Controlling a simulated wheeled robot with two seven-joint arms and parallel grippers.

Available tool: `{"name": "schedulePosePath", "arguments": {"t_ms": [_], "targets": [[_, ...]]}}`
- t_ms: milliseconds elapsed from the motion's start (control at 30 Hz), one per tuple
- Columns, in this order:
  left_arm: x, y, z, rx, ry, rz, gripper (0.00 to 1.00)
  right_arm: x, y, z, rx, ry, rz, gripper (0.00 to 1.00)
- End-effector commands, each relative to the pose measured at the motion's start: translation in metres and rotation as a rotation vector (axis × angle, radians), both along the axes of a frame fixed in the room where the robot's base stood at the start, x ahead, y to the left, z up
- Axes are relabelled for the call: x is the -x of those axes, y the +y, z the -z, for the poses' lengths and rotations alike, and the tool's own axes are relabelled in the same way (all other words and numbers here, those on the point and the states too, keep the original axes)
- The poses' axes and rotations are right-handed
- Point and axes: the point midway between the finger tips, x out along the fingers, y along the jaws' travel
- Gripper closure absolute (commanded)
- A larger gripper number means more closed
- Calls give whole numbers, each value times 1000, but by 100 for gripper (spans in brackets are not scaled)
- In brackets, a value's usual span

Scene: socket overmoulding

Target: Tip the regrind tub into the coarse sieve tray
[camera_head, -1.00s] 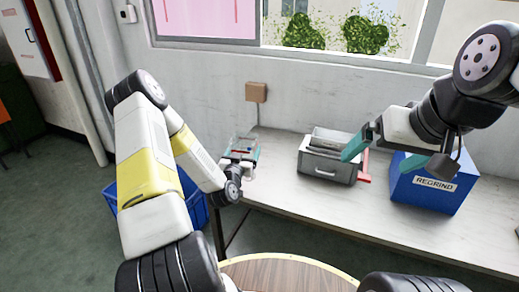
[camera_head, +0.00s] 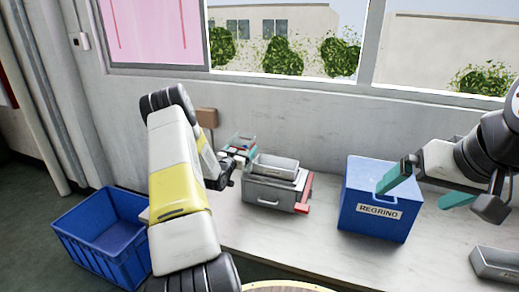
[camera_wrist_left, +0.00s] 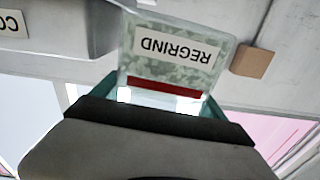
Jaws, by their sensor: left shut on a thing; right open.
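The regrind tub is a clear tub (camera_wrist_left: 165,70) with grey-green speckled contents, a red band and a REGRIND label, upside down in the left wrist view. My left gripper (camera_wrist_left: 160,97) is shut on it. In the head view the tub (camera_head: 239,143) is partly hidden by my left wrist, just left of a grey tray (camera_head: 277,168) on a grey drawer unit. In the wrist view a grey body with a label starting "CO" (camera_wrist_left: 70,25), seemingly this tray, is beside the tub. My right gripper (camera_head: 425,190) is open and empty, by the blue box's right side.
A blue box (camera_head: 375,225) labelled REGRIND stands on the bench (camera_head: 300,240) right of the drawer unit (camera_head: 265,192), which has a red part at its right. Another grey tray (camera_head: 496,264) lies at the lower right. A blue crate (camera_head: 105,240) stands on the floor at left.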

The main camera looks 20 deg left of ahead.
Motion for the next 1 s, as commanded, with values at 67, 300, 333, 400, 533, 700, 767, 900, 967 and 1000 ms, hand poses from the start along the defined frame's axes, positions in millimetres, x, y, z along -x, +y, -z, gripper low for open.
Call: {"name": "schedulePosePath", "arguments": {"t_ms": [67, 300, 333, 400, 533, 700, 767, 900, 967, 1000], "targets": [[0, -7, 0, -73, -4, 3, 73, 0, 0, 0, 0, 0, 0, 0], [0, -27, 5, -414, -16, 4, 73, 0, 0, 0, 0, 0, 0, 0], [0, -28, 3, -469, -17, 4, 73, 0, 0, 0, 0, 0, 0, 0], [1, -30, 2, -594, -16, 6, 73, 0, 0, 0, 0, 0, 0, 0], [3, -36, -2, -732, -13, 5, 73, 0, 0, 0, 0, 0, 0, 0], [4, -49, -8, -858, -14, 7, 74, 0, 0, 0, 0, 0, 0, 0], [5, -54, -10, -899, -15, 9, 74, 0, 0, 0, 0, 0, 0, 0], [4, -67, -17, -984, -22, 12, 74, 0, 0, 0, 0, 0, 0, 0], [4, -73, -19, -1018, -24, 12, 74, 0, 0, 0, 0, 0, 0, 0], [5, -76, -21, -1041, -25, 12, 73, 0, 0, 0, 0, 0, 0, 0]]}}
